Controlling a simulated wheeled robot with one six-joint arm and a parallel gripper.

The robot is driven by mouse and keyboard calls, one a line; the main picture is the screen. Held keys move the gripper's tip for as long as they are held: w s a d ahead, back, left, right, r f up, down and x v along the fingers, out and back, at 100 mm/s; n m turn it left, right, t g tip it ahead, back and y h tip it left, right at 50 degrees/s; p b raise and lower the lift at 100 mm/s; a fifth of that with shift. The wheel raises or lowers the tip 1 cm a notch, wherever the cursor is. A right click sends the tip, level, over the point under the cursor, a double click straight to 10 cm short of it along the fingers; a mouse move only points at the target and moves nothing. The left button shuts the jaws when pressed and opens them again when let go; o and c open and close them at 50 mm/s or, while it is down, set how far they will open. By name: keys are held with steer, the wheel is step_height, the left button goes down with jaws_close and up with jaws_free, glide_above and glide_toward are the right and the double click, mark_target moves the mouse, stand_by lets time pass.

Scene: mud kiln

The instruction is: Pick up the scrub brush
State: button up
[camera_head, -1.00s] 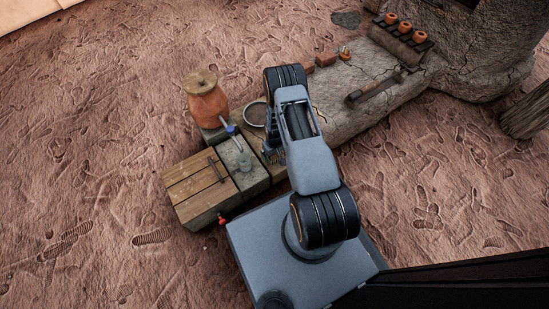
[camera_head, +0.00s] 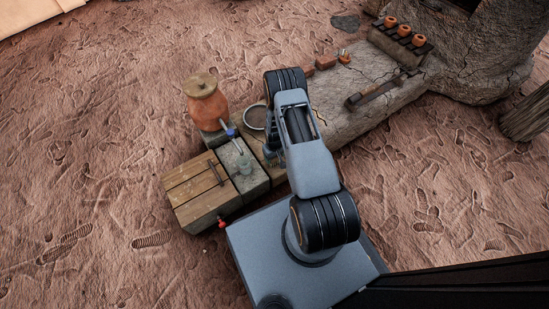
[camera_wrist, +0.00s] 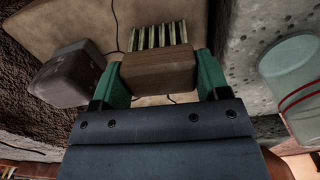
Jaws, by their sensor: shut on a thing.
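The scrub brush (camera_wrist: 158,70) shows in the wrist view as a brown wooden block with a row of pale bristles along its far side. My gripper (camera_wrist: 160,76) has its two green fingers shut on the block, one on each side. A tan surface lies behind the brush; I cannot tell whether the brush touches it. In the head view my arm hides the brush and most of my gripper.
A clear glass jar (camera_wrist: 290,70) stands close right of my gripper, and a grey-brown block (camera_wrist: 68,75) lies left.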

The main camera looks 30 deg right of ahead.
steer(key=shift+r, duration=0.1)
steer(key=shift+r, duration=0.3)
steer(key=r+p, duration=0.2)
steer(key=r, duration=0.1)
steer(key=shift+s+a+r+p, duration=0.15)
steer(key=shift+s+r+p, duration=0.15)
steer(key=shift+p, duration=0.1)
steer(key=s+a+r+p, duration=0.5)
steer(key=s+r, duration=0.3)
steer(key=s, duration=0.4)
steer(key=shift+s+a+r, duration=0.15)
steer(key=shift+r, duration=0.15)
